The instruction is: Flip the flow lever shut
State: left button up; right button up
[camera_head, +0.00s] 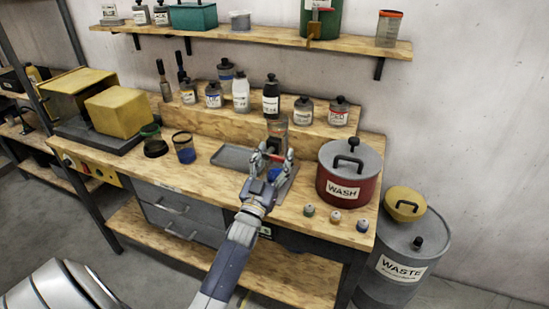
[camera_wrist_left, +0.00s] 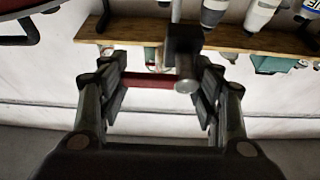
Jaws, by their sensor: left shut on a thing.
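The red flow lever (camera_head: 288,155) shows between the fingers of my left gripper (camera_head: 271,160), above the right part of the bench tray. In the left wrist view the red bar (camera_wrist_left: 160,83) runs across between the two fingers of the left gripper (camera_wrist_left: 160,90), and it meets a dark block with a metal cylinder (camera_wrist_left: 187,68). The left gripper is shut on the lever. Fingers partly hide the lever and its mount in the head view. My right gripper is not in view.
A grey tray (camera_head: 232,157) lies under the gripper, with a blue item (camera_head: 274,174) beneath the fingers. A red WASH pot (camera_head: 340,190) stands close on the right. Small capped items (camera_head: 335,217) sit at the front edge. Bottles (camera_head: 240,92) line the raised step behind.

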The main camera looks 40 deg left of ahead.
pick_arm(q)
jog(key=o, duration=1.1)
jog(key=shift+c, duration=0.2)
jog(key=v, duration=1.2)
